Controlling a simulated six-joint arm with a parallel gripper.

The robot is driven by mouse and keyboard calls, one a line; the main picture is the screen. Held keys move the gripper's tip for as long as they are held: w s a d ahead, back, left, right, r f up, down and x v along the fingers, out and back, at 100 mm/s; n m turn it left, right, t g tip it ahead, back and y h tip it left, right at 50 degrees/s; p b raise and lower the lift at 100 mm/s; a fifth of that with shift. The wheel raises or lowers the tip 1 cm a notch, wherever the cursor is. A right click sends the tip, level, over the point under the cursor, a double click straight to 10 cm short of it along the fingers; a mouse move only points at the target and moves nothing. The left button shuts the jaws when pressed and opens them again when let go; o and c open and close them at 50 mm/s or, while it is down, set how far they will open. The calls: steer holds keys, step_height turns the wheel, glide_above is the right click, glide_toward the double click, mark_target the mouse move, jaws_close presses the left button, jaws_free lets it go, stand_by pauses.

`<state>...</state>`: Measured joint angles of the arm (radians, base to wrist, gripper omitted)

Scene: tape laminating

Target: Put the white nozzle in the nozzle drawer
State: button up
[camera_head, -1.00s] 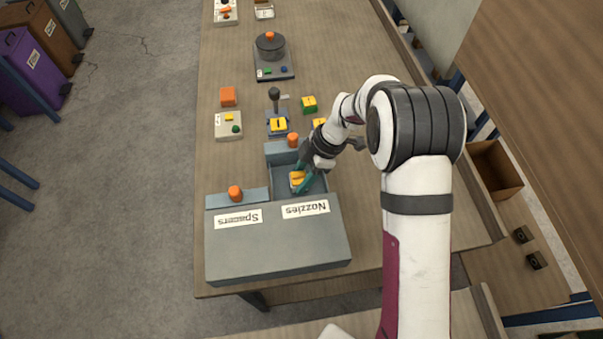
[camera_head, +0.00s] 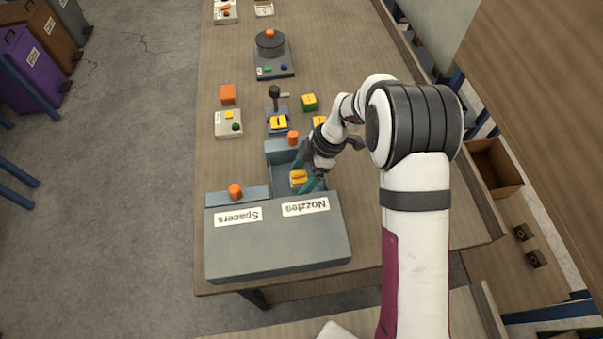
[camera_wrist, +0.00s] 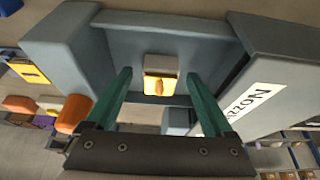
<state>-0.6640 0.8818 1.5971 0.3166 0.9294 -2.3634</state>
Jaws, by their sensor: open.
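The white nozzle (camera_head: 298,177), a small white block with a yellow-orange top, lies in the open nozzle drawer (camera_head: 285,185). It also shows in the wrist view (camera_wrist: 160,77) on the drawer floor, beyond and between my fingertips. My gripper (camera_head: 306,174) is open at the drawer, with its teal fingers apart on either side of the nozzle. In the wrist view the open fingers (camera_wrist: 162,88) do not touch it. The drawer is pulled out of the grey cabinet at the "Nozzles" label (camera_head: 305,207).
The spacer drawer (camera_head: 237,196), with an orange knob, is beside it and looks shut.

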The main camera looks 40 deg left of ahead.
steer(key=v, duration=1.5)
steer(key=shift+r, duration=0.4)
steer(key=shift+w+d, duration=0.1)
steer(key=s+d+r+m+t, duration=0.1)
steer(key=s+d+r+m, duration=0.3)
steer(key=d+m, duration=0.5)
steer(key=s+d+r+m+t, duration=0.1)
steer(key=s+d+r+m, duration=0.3)
steer(key=d+m, duration=0.4)
steer(key=s+d+f+m, duration=0.1)
steer(key=s+d+m, duration=0.3)
steer(key=s+m, duration=0.2)
steer(key=s+d+f+m+t+h, duration=0.1)
steer(key=s+d+m, duration=0.4)
steer(key=m, duration=0.4)
steer(key=shift+s+f+m, duration=0.3)
steer(key=shift+s, duration=0.45)
